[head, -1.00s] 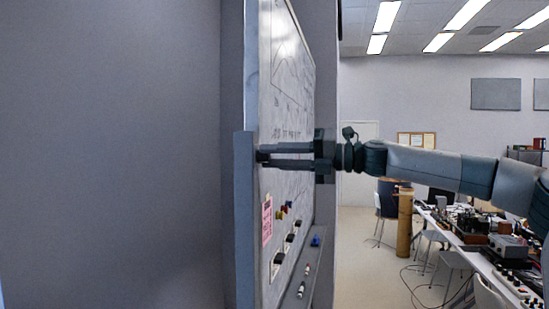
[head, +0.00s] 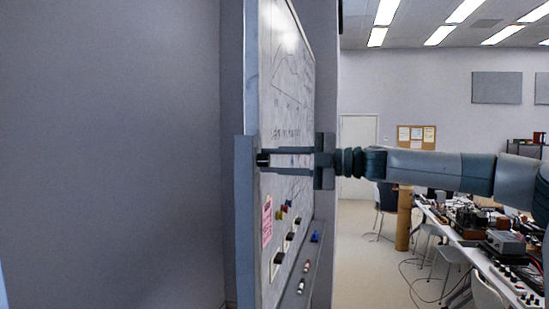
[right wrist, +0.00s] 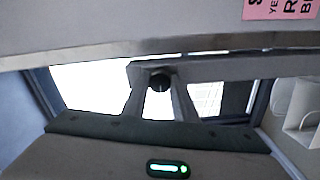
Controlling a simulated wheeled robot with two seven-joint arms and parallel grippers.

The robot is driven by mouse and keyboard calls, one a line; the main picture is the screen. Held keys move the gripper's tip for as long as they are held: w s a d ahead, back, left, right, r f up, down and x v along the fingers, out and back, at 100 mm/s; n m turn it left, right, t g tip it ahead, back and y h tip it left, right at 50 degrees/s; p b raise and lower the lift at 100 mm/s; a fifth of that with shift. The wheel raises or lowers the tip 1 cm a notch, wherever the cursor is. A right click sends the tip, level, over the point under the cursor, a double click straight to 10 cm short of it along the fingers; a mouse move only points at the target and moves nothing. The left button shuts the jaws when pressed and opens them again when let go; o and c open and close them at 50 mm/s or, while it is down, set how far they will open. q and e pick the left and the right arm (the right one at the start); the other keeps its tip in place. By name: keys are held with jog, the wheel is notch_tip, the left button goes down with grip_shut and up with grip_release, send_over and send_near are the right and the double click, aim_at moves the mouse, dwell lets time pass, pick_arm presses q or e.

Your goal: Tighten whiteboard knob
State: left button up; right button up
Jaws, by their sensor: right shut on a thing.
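The whiteboard (head: 287,85) stands on the left of the head view, seen nearly edge-on, with a grey frame. A small dark knob (head: 263,160) sits at its near edge. My right gripper (head: 268,160) reaches in from the right, with its two fingers one above the other and the knob between their tips. In the right wrist view the dark round knob (right wrist: 160,82) shows between the fingertips of my right gripper (right wrist: 158,85), which is shut on it. My left gripper is in neither view.
A pink note (head: 267,220) and several magnets are on the lower board. Markers lie on the tray (head: 314,270) below. A cluttered bench (head: 470,238) and chairs stand at the right rear. A plain wall (head: 110,150) fills the left.

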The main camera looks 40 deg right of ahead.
jog(key=shift+m, duration=0.3)
jog(key=o, duration=1)
jog(key=shift+o, duration=0.2)
jog(key=shift+s+d, duration=0.15)
jog(key=b+v, duration=0.7)
jog(key=v, duration=1)
jog(key=shift+d, duration=0.1)
